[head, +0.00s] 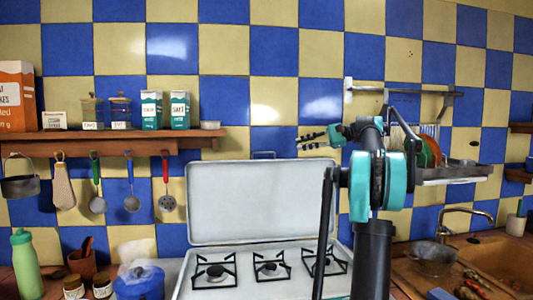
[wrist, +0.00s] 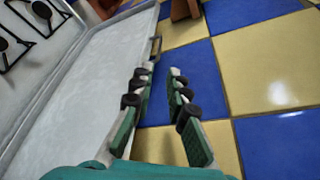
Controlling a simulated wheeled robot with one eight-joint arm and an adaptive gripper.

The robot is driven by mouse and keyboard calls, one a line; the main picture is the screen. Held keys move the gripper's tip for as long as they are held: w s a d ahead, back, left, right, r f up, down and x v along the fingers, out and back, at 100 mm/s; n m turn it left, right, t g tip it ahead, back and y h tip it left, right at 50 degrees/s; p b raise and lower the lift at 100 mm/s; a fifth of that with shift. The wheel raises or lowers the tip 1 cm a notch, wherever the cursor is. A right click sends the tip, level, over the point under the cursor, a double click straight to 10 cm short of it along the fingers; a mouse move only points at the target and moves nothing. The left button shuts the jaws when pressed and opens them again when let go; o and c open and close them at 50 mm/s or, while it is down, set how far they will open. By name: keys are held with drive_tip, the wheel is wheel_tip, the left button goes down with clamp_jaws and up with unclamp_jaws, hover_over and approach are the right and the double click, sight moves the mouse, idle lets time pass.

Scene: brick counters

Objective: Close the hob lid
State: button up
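The hob lid (head: 262,203) is a white panel standing raised at the back of the white hob (head: 185,285), with its burners and black pan supports uncovered. A small handle (head: 264,155) shows at the lid's top edge. My gripper (head: 312,138) is above and to the right of the lid's top edge, its fingers pointing left. In the wrist view my gripper (wrist: 159,74) is open and empty, its fingers apart. The lid (wrist: 85,95) lies along its left side there, and the handle (wrist: 155,47) is just beyond the fingertips. Whether the left finger touches the lid I cannot tell.
A wooden shelf (head: 110,137) with boxes and hanging utensils is on the tiled wall at the left. A dish rack (head: 450,172) is at the right, behind my arm. A blue pot (head: 140,283) stands left of the hob; a metal pot (head: 432,258) stands right.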

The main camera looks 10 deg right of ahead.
drive_tip(key=x, duration=1.5)
drive_tip(key=shift+f, duration=0.15)
drive_tip(key=shift+c, duration=0.5)
clamp_jaws()
